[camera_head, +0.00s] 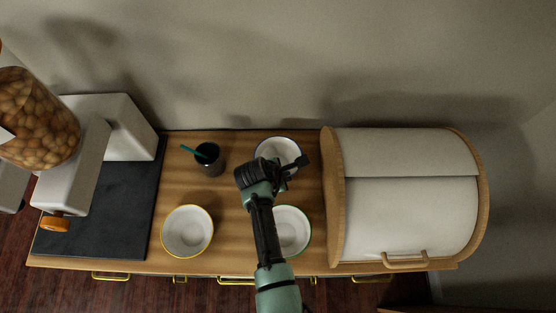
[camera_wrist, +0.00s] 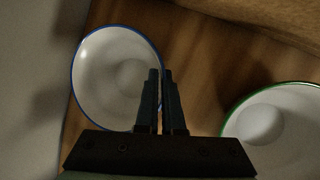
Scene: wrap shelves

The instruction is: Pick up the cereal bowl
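Three white bowls stand on the wooden counter, and which one is the cereal bowl cannot be told by look. The blue-rimmed bowl (camera_head: 268,149) is at the back, partly hidden by my gripper (camera_head: 299,162); it also shows in the wrist view (camera_wrist: 105,75). The green-rimmed bowl (camera_head: 293,232) is in front of it, partly behind my arm. The yellow-rimmed bowl (camera_head: 187,231) is at the front left. In the wrist view my gripper's fingers (camera_wrist: 161,73) are nearly together, with a narrow gap, at the blue bowl's right rim. They look shut on that rim.
A dark cup (camera_head: 211,164) with a green stick stands left of the blue-rimmed bowl. A white bread box (camera_head: 405,215) with wooden sides borders the bowls on the right. A dark mat (camera_head: 110,215) and a dispenser-like jar (camera_head: 38,118) are at the left. The wall runs behind.

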